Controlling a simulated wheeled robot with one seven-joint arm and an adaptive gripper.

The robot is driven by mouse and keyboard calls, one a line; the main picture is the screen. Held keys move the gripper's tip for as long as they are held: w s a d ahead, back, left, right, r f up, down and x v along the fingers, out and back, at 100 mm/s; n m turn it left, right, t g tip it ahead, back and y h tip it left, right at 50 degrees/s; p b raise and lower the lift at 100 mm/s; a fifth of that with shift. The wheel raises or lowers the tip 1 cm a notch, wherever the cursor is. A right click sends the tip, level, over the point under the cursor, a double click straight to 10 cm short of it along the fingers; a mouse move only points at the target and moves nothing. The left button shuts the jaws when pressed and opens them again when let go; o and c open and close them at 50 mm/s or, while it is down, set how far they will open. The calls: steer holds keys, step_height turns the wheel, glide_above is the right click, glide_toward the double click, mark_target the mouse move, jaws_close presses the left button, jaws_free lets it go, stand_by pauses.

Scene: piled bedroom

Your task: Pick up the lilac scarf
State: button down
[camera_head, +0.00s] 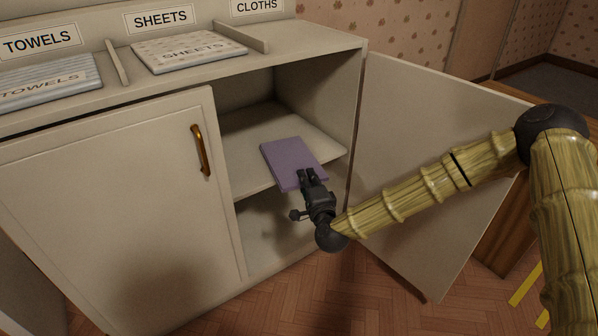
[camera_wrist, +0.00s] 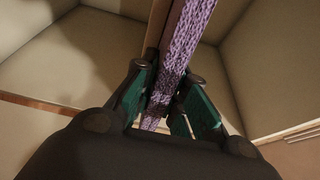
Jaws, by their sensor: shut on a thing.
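The lilac scarf (camera_head: 289,160) is a flat, folded rectangle at the front of the shelf inside the open cupboard. My gripper (camera_head: 308,176) is at its front edge in the head view, with the fingers overlapping the scarf. In the wrist view the scarf (camera_wrist: 187,45) shows as a knitted lilac strip running up between the two fingers. My gripper (camera_wrist: 165,105) is shut on it there, one green-padded finger on each side. The head view does not show clearly whether the scarf touches the shelf.
The cupboard shelf (camera_head: 245,150) is otherwise bare. The left door (camera_head: 110,200) is shut, and the right door (camera_head: 430,150) stands open beside my arm. Folded towels (camera_head: 45,82) and sheets (camera_head: 188,50) lie on the labelled top.

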step_height(320, 180, up, 4)
steer(key=shift+r+p, duration=0.1)
steer(key=shift+p, duration=1.05)
steer(key=p+v, duration=0.4)
steer(key=v, duration=1.2)
steer(key=shift+a+r, duration=0.15)
steer(key=shift+r, duration=0.3)
